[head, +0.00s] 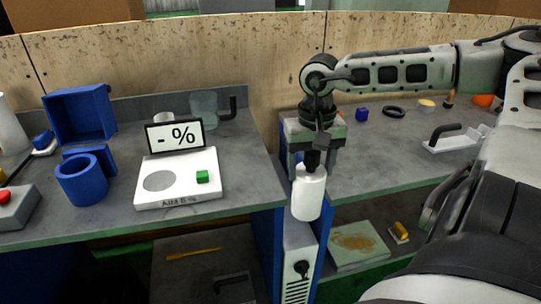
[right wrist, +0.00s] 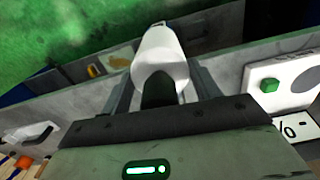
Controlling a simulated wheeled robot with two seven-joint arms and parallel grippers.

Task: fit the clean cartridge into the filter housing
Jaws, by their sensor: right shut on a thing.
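My right gripper (head: 314,158) points down and is shut on the black neck of a white cylinder (head: 308,195), which looks like the cartridge. The cylinder hangs nearly upright, slightly tilted, at the gap between the two benches. In the right wrist view the white cylinder (right wrist: 160,52) shows beyond the gripper's fingers (right wrist: 158,88). I cannot tell for sure which thing is the filter housing; a grey and blue cabinet (head: 299,262) with a black knob stands below the cylinder. My left gripper is not in view.
The left bench holds a blue cup-shaped holder (head: 82,182), a blue bin (head: 78,115), a white device with a green button (head: 180,188) and a "- %" display (head: 174,136). The right bench (head: 375,145) has small items at the back. A stained tray (head: 356,243) lies below.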

